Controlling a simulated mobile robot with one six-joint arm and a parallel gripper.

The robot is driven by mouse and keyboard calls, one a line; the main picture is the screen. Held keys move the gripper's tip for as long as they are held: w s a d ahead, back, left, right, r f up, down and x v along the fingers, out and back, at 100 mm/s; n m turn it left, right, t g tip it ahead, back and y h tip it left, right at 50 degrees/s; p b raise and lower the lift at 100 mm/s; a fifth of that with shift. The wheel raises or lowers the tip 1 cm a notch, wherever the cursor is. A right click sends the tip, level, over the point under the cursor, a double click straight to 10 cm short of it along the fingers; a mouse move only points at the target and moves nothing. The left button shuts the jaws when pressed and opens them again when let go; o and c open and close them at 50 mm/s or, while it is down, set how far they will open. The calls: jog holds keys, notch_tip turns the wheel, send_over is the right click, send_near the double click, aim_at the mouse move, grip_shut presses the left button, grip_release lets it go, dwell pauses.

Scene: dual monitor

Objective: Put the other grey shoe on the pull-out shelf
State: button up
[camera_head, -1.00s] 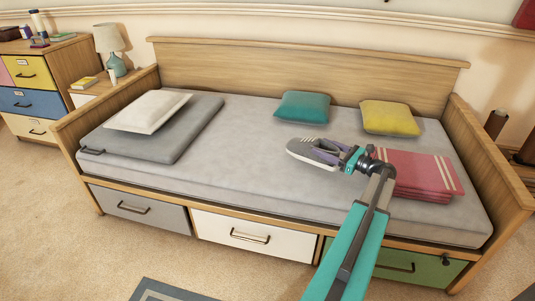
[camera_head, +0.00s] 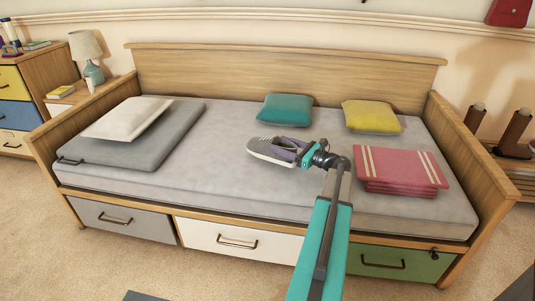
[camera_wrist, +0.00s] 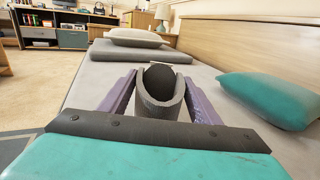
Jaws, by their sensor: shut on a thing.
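The grey shoe (camera_head: 272,150), with a pale sole, is held above the grey mattress in the head view. My gripper (camera_head: 292,147) is shut on its heel end, and the toe points left. In the wrist view the shoe (camera_wrist: 158,96) sits between the two purple fingers, its opening towards me, and its toe is hidden. No shelf that I can clearly tell as the pull-out one shows; a wooden rack (camera_head: 522,180) is partly in view at the right edge, with brown boot-like shapes (camera_head: 515,130) on it.
The wooden daybed (camera_head: 285,75) has a teal cushion (camera_head: 285,109), a yellow cushion (camera_head: 371,116) and folded pink blankets (camera_head: 402,168). A white pillow (camera_head: 127,118) lies on a grey folded pad (camera_head: 150,150). Its end board (camera_head: 470,150) stands between the mattress and the rack. Carpet in front is mostly clear.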

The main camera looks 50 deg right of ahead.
aim_at(268, 151)
jog(key=w, duration=0.1)
jog(key=w+a, duration=0.1)
jog(key=w, duration=0.1)
jog(key=w+a+b, duration=0.1)
jog(key=shift+w+f, duration=0.2)
jog(key=shift+w, duration=0.1)
jog(key=shift+w+a+f, duration=0.1)
jog(key=shift+w, duration=0.15)
jog(key=shift+w+a+f+b, duration=0.1)
jog(key=shift+w+f+b, duration=0.1)
jog(key=shift+f+b, duration=0.4)
jog(key=shift+w+f+b, duration=0.15)
jog(key=shift+f+b, duration=0.2)
jog(key=shift+f, duration=0.8)
jog(key=o, duration=1.2)
jog(key=shift+f, duration=0.15)
jog(key=shift+o, duration=0.2)
